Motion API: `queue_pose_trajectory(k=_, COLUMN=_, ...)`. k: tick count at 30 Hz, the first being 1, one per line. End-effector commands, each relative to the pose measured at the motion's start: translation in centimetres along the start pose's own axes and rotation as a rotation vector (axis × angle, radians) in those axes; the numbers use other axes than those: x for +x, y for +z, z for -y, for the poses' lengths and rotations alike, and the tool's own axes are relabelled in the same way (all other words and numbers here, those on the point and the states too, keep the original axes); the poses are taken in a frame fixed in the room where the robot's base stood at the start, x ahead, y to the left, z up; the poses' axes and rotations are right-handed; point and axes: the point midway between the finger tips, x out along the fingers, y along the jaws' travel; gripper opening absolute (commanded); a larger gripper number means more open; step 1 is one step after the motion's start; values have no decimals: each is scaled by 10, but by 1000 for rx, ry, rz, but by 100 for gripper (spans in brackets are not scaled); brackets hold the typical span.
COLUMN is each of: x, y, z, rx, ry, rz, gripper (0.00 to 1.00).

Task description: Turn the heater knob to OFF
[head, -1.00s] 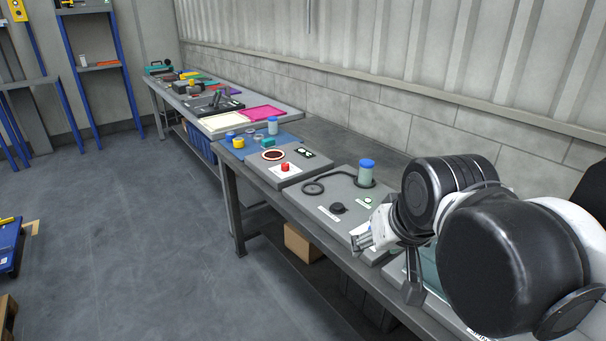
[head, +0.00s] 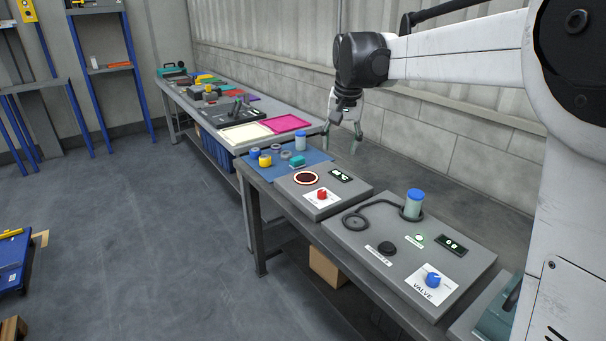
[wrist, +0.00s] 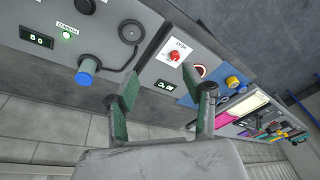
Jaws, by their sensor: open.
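The red knob (head: 322,194) stands on a white label at the front of a grey panel (head: 341,200), beside a dark round plate with a red and white rim (head: 305,178) and a small display (head: 341,175). Its pointer setting is too small to read. My gripper (head: 343,133) is open and empty, pointing down in the air beyond this panel, towards the wall. In the wrist view the red knob (wrist: 174,57) shows ahead between and beyond the two spread fingers (wrist: 160,82). Nothing touches the knob.
Beside it a panel holds a blue VALVE knob (head: 432,279), a black knob (head: 387,248), a coiled hose and a blue-capped bottle (head: 413,204). A blue mat (head: 318,156) with small jars lies on the other side. The wall stands close behind the bench.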

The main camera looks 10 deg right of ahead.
Motion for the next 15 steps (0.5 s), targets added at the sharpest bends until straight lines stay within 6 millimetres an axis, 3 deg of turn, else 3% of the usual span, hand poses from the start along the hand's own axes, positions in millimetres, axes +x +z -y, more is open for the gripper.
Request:
queue_pose_trajectory(k=1, x=7, y=-15, z=5, rx=14, ry=5, rz=15, gripper=45)
queue_pose_trajectory(k=6, x=37, y=-56, z=20, rx=62, ry=25, rz=64, gripper=45)
queue_pose_trajectory(k=15, x=104, y=-111, z=39, rx=149, ry=66, rz=150, gripper=45)
